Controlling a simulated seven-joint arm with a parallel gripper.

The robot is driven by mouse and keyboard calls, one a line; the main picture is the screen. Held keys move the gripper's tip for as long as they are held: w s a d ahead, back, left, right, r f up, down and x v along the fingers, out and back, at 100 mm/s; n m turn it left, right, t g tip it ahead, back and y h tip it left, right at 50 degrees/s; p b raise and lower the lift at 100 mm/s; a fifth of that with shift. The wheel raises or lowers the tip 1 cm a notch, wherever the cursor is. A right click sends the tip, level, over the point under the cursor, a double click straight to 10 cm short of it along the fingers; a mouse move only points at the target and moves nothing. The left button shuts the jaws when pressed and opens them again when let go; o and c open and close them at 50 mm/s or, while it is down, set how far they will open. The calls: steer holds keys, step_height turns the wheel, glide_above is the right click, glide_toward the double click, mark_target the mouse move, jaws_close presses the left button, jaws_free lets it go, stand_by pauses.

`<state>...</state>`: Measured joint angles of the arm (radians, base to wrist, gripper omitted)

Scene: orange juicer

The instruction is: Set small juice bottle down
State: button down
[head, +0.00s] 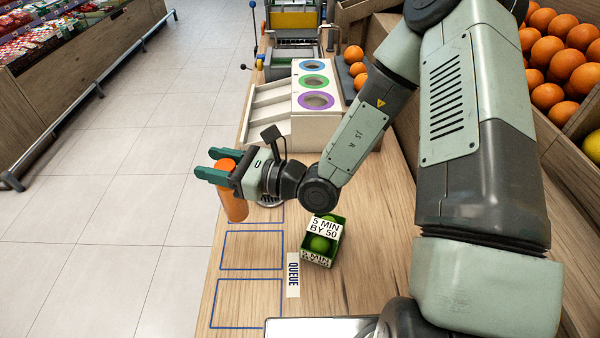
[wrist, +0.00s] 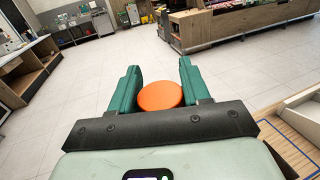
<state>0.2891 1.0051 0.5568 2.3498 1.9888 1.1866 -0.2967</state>
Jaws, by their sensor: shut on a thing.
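The small juice bottle (head: 233,205) is orange and upright or slightly tilted in the head view, at the left edge of the wooden counter. My gripper (head: 214,164), with green fingers, is shut on its upper part. In the wrist view the bottle's round orange top (wrist: 160,96) shows between the fingers of my gripper (wrist: 158,82). I cannot tell whether the bottle's base touches the counter or hangs beyond its edge. Blue outlined squares (head: 252,250) marked "QUEUE" lie on the counter in front of it; they look empty.
A small green box (head: 321,240) with green fruit stands right of the squares. A white sorter with coloured rings (head: 316,100) stands behind. Oranges (head: 560,58) fill a crate at the back right. Open tiled floor (head: 130,180) lies left of the counter edge.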

steer(key=shift+r, duration=0.6)
steer(key=r, duration=0.4)
steer(key=shift+w+d+r, duration=0.1)
steer(key=shift+w+d, duration=0.1)
steer(key=shift+w, duration=0.15)
steer(key=w+d+m+t+h, duration=0.4)
steer(key=w+d, duration=0.6)
steer(key=d, duration=0.5)
steer(key=w+d+m+t+h, duration=0.3)
steer(key=w+d+t, duration=0.2)
steer(key=w+d, duration=0.75)
step_height(320, 180, down, 15)
steer(key=s+d, duration=0.2)
steer(key=shift+d, duration=0.35)
steer(key=shift+s, duration=0.1)
steer(key=c, duration=0.5)
jaws_free()
steer(key=shift+f, duration=0.2)
